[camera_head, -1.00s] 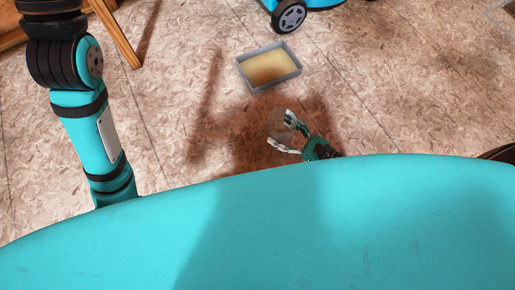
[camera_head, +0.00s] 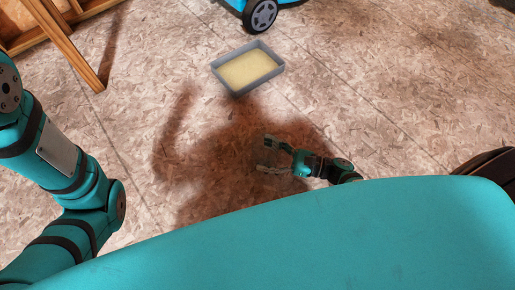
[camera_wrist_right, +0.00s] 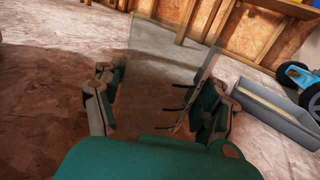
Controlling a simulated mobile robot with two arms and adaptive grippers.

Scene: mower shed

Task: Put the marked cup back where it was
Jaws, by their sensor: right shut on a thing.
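A clear, see-through cup (camera_wrist_right: 155,72) stands between the fingers of my right gripper (camera_wrist_right: 158,112) in the right wrist view. Thin dark marks show at its right side; I cannot tell whether they are on the cup. My right gripper (camera_head: 266,155) is shut on the cup, above the floor in the head view, with its fingers on both sides of the cup. The cup is barely visible there. My left arm shows at the left of the head view, but its gripper is out of view.
A shallow grey tray (camera_head: 276,73) with a yellowish inside lies on the floor beyond my right gripper; it also shows in the wrist view (camera_wrist_right: 247,92). A blue wheeled machine (camera_head: 262,14) stands behind it. Wooden framing (camera_head: 72,46) is at the upper left. Open floor lies between.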

